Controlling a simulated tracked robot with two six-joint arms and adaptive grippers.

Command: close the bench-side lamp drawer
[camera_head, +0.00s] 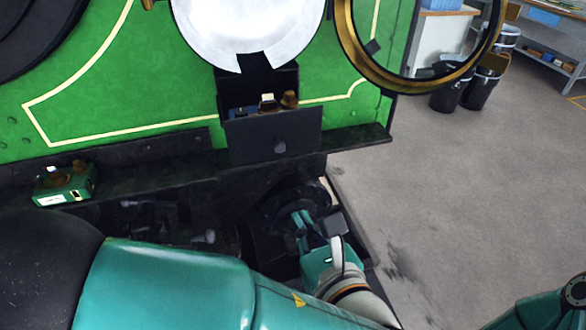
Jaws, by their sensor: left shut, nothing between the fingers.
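The lamp drawer (248,144) is a dark grey box front with a small round knob (280,147), on the green tram front below a round white disc. It stands pulled out of its dark housing (257,82). A white-topped item and a brown item (289,98) show above its front edge, with something blue beside them. My left gripper (301,217) is teal, shut and empty, below and slightly right of the drawer front, apart from it, over dark machinery. My right gripper is out of view; only part of my right arm shows at the lower right.
A dark ledge (355,138) runs along the tram front beside the drawer. A green box with brown fittings (65,185) sits at the left. A brass ring (350,45) hangs open at the upper right. Grey floor (460,200) is clear at right; black bins (448,92) stand far back.

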